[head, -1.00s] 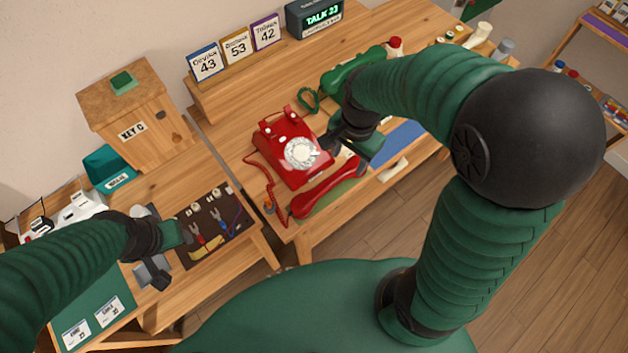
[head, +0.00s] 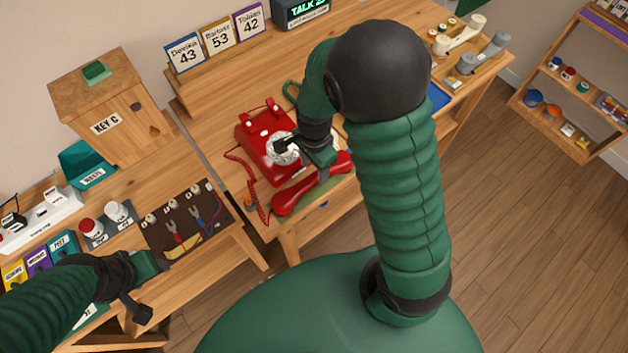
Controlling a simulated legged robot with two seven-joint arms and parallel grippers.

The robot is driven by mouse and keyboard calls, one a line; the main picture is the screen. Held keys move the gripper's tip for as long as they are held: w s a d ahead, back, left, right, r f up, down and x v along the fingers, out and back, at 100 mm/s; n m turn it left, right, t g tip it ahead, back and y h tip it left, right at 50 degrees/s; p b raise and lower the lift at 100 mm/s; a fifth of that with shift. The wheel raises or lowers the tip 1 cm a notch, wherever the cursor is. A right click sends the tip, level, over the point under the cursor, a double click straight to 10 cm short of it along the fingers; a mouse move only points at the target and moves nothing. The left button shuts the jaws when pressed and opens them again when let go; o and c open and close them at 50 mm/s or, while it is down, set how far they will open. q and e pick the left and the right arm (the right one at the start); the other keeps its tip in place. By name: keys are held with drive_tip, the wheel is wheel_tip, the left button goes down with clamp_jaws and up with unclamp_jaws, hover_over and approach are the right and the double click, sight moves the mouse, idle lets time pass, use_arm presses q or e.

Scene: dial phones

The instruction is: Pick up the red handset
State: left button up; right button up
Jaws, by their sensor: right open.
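The red handset (head: 294,196) lies on a green mat at the front edge of the desk, off its cradle. The red dial phone (head: 262,139) stands just behind it, with a white dial, and a coiled red cord runs down its left side. My right gripper (head: 301,161) is open over the front right of the phone, close to the handset's right half; whether it touches is not clear. The handset's right end shows partly beside the gripper.
Name cards (head: 219,36) and a dark display stand on the raised shelf at the back. A wooden key box (head: 110,98) and a tool mat (head: 187,222) are on the left bench. My right arm hides the desk's middle. A cream handset (head: 462,33) lies at the far right.

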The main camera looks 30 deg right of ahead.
sight(315, 177)
drive_tip(key=f, duration=0.4)
drive_tip(key=shift+s+f+b, duration=0.3)
drive_tip(key=shift+s+b, duration=0.05)
drive_tip(key=shift+w+a+f, duration=0.1)
drive_tip(key=shift+a, duration=0.25)
drive_tip(key=shift+c, duration=1.3)
drive_tip(key=shift+d, duration=0.2)
clamp_jaws()
